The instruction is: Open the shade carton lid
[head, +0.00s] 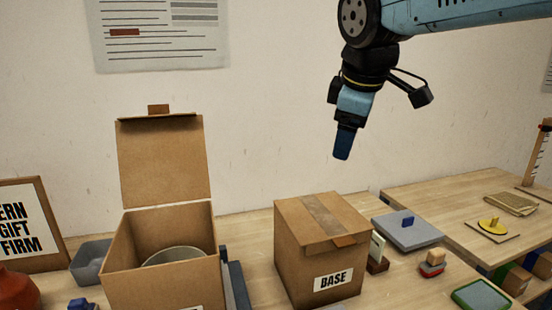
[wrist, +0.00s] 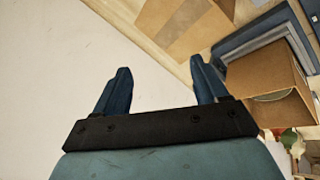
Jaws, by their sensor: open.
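An open cardboard carton (head: 165,285) stands at the front left of the table, its lid (head: 165,165) raised upright at the back with a small tab on top. A grey-white round shade (head: 180,257) shows inside it. Its front label is mostly cut off. A shut carton marked BASE (head: 300,262) stands to its right. My gripper (head: 342,157) hangs in the air above and behind the BASE carton, touching nothing. In the wrist view my gripper (wrist: 160,85) has its two blue fingers apart with nothing between them. The open carton (wrist: 262,80) shows at the right there.
A grey bin (head: 90,262) stands left of the open carton, near a red vase (head: 17,290) and a framed sign (head: 32,220). Grey pad (head: 408,234), small block stack (head: 432,263) and green tray (head: 480,296) lie right of the BASE carton. The air around my gripper is clear.

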